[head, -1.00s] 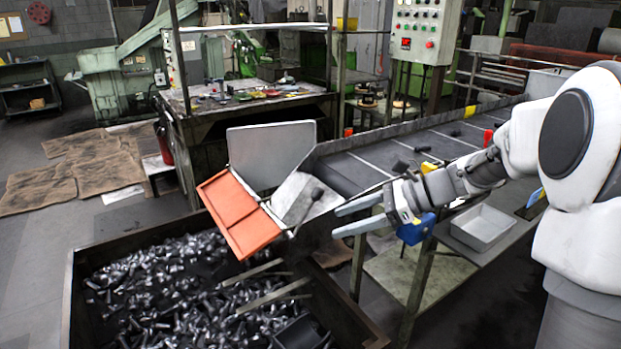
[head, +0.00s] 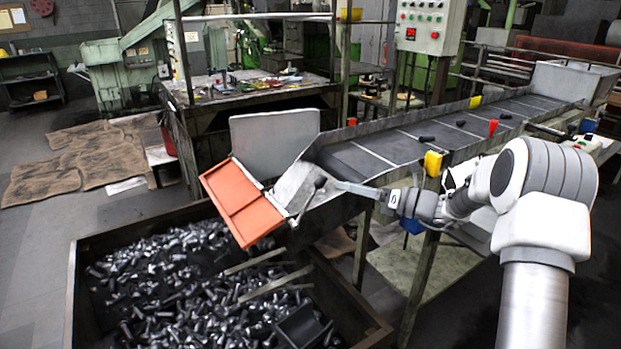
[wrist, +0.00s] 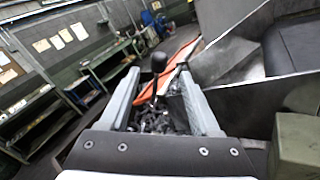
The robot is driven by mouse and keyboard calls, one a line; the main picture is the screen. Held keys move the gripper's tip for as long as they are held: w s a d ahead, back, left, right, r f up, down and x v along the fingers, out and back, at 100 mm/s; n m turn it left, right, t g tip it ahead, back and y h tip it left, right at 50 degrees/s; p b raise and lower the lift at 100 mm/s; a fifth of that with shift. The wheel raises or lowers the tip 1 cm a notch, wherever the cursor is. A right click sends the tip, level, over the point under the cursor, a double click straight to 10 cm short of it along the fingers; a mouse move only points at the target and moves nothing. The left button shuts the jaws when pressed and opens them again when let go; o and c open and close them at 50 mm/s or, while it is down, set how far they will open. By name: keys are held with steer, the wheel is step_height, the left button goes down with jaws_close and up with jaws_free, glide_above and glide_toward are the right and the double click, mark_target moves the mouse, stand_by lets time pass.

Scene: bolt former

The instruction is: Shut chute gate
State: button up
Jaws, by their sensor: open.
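The chute gate is an orange panel (head: 240,203) hanging tilted at the chute's lower end, over the bolt bin. A dark round lever knob (head: 320,182) on a thin rod stands beside the chute mouth (head: 300,188). My gripper (head: 340,186) is at the near side of the chute, close to the knob. In the wrist view my gripper (wrist: 167,95) is open, its two pale fingers apart. The knob (wrist: 158,62) shows between the fingertips, and the orange gate (wrist: 165,70) lies behind it. Whether the fingers touch the lever is not clear.
The bin (head: 75,290) full of dark bolts stands below the gate. The conveyor (head: 400,148) runs up to the right with a few parts on it. A grey upright plate (head: 272,145) rises behind the chute.

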mark_target(317, 179)
steer(key=x, duration=1.1)
steer(key=shift+d, duration=0.1)
jaws_close()
stand_by(1.0)
